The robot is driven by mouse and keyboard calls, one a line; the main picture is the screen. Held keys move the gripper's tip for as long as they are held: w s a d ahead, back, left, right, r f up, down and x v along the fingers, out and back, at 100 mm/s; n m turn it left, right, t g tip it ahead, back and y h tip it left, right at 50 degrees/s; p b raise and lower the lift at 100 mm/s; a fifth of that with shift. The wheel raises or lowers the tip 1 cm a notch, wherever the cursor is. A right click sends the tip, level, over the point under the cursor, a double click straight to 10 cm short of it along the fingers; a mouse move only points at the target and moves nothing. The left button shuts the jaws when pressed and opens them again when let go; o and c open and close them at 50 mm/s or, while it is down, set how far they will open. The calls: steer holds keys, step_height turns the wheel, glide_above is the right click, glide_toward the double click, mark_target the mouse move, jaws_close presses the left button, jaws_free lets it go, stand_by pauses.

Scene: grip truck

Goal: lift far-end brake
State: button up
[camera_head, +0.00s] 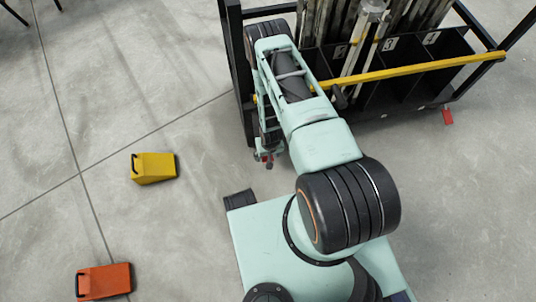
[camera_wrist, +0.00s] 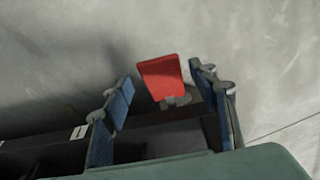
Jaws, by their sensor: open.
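In the wrist view a red brake pedal (camera_wrist: 160,76) sticks out from the dark lower frame of the truck, on a small grey mount. My gripper (camera_wrist: 161,80) is open, with one blue-padded finger to each side of the pedal. Gaps show between the pedal and both fingers; I cannot tell how deep it sits between them. In the head view a small red part (camera_head: 267,157) shows at the end of my folded arm, mostly hidden by it. Another red pedal (camera_head: 448,116) stands out at the truck's right end.
The black truck (camera_head: 420,95) with numbered bays holds upright lengths, behind a yellow bar (camera_head: 420,70). A yellow wedge (camera_head: 153,168) and an orange wedge (camera_head: 104,281) lie on the floor at left. The grey floor between them and the truck is clear.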

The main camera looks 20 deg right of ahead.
step_height(320, 180, up, 10)
stand_by(0.6)
stand_by(0.4)
